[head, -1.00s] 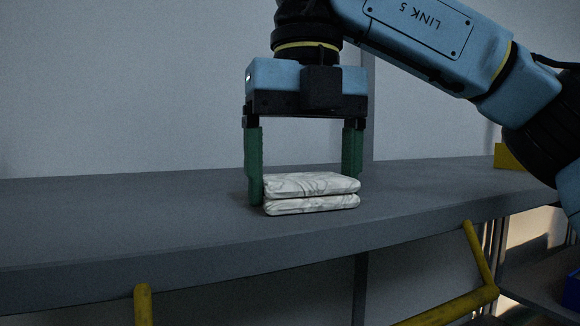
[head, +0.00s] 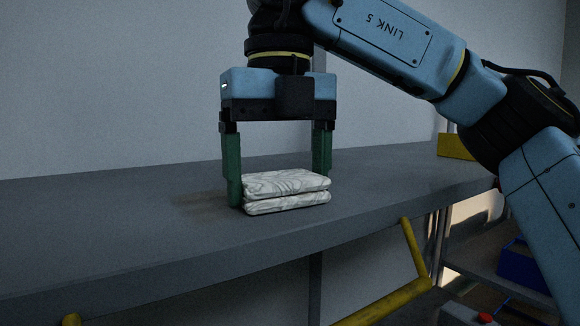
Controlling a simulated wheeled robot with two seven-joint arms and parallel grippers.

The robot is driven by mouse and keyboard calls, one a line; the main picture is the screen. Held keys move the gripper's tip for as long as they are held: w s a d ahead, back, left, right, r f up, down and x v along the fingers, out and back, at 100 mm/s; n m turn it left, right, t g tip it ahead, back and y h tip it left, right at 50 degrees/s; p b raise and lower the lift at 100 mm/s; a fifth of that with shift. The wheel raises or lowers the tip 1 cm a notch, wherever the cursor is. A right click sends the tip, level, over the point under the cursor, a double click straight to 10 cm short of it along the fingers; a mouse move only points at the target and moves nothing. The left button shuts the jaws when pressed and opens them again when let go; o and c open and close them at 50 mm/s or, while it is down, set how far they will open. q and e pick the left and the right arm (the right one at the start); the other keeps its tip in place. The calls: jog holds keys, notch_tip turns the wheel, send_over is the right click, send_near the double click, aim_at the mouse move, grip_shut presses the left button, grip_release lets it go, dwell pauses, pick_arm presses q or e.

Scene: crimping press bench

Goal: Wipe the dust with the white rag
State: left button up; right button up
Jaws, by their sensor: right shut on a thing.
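The white rag (head: 287,191) is a folded, grey-veined pad in two layers on the grey bench top (head: 110,220). My right gripper (head: 278,182) points down and is shut on the rag, with one green finger at its left end and the other behind its right end. The rag appears to rest on the surface. A faint brownish patch of dust (head: 203,204) shows on the bench just left of the rag. Any dust under or behind the rag is hidden. My left gripper is not in view.
A yellow box (head: 456,146) stands at the bench's far right end. Yellow rails (head: 384,303) are below the front edge. A blue bin (head: 523,266) sits on a lower shelf at right. The bench's left part is clear.

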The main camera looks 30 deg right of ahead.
aim_at(254, 179)
jog(key=shift+s+a+r, duration=0.1)
jog(key=shift+a+r, duration=0.05)
jog(key=shift+a, duration=1.4)
jog(key=shift+s+a+p, duration=0.1)
jog(key=shift+a+p, duration=0.2)
jog(key=shift+a, duration=1.9)
jog(key=shift+a+f, duration=0.35)
jog(key=shift+a, duration=0.05)
jog(key=shift+w+d+r, duration=0.1)
jog(key=shift+w+d, duration=0.45)
jog(key=shift+d, duration=0.85)
jog(key=shift+w+d+r, duration=0.1)
jog(key=shift+w+d, duration=0.5)
jog(key=shift+d, duration=0.8)
jog(key=shift+w+d, duration=0.55)
jog(key=shift+d, duration=0.85)
jog(key=shift+w+d+f, duration=0.1)
jog(key=shift+w+d, duration=0.05)
jog(key=shift+d, duration=0.25)
jog(key=shift+a, duration=4.7)
jog(key=shift+d, duration=4.75)
jog(key=shift+w+a, duration=0.5)
jog(key=shift+a, duration=0.9)
jog(key=shift+w+a, duration=0.45)
jog(key=shift+a, duration=1)
jog(key=shift+w+a, duration=0.5)
jog(key=shift+a, duration=0.9)
jog(key=shift+w+a, duration=0.1)
jog(key=shift+a, duration=0.45)
